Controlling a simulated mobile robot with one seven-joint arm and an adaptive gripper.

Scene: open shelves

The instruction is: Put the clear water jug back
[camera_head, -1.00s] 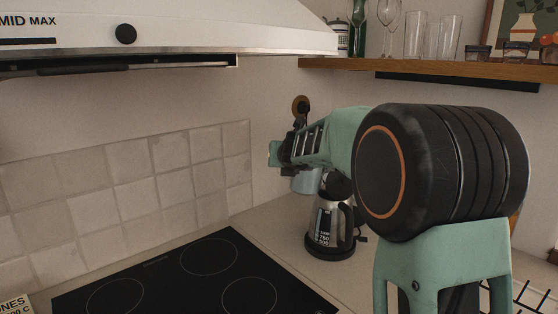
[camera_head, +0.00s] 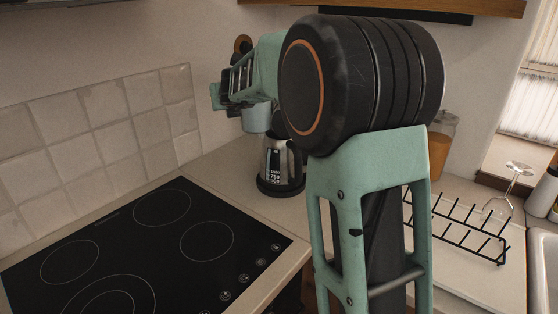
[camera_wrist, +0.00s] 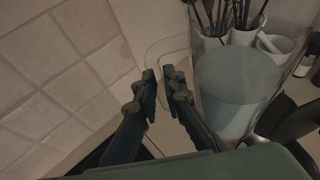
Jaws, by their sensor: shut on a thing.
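The clear water jug (camera_wrist: 238,85) fills the right of the wrist view, with pale blue-grey water in it. The faint outline of its clear handle (camera_wrist: 150,62) runs between my fingers. My gripper (camera_wrist: 166,88) is shut on that handle, left of the jug body. In the head view my gripper (camera_head: 222,96) is at the far end of my arm, and the jug (camera_head: 256,119) hangs beside it, in front of the back wall and looking above the kettle. My arm hides part of the jug. I cannot tell its exact height above the counter.
A steel kettle (camera_head: 281,166) stands on the counter behind the black hob (camera_head: 150,250). White pots of utensils (camera_wrist: 247,32) stand beyond the jug. A black dish rack (camera_head: 465,232), an upturned glass (camera_head: 507,188) and a sink are at the right. A shelf edge (camera_head: 440,6) shows above.

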